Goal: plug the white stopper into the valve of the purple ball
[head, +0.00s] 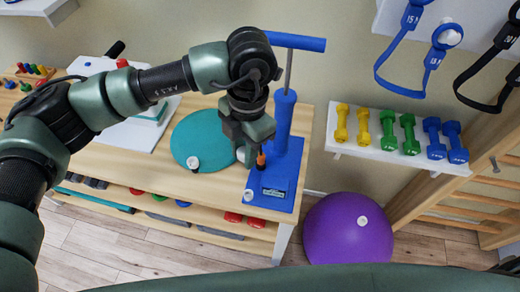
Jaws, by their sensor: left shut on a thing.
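The purple ball (335,240) rests on the floor right of the bench. A small round white spot (362,221) on its upper side appears to be the valve. My left gripper (249,154) is over the bench, between the teal disc and the blue pump. It is shut on a small white piece (240,154), which looks like the white stopper; the fingers hide most of it. It is well apart from the ball. My right gripper is not in view.
A blue pump (284,115) with a tall T-handle stands close right of the gripper, with an orange-tipped part (261,160) at its base. A teal disc (200,135) lies left.

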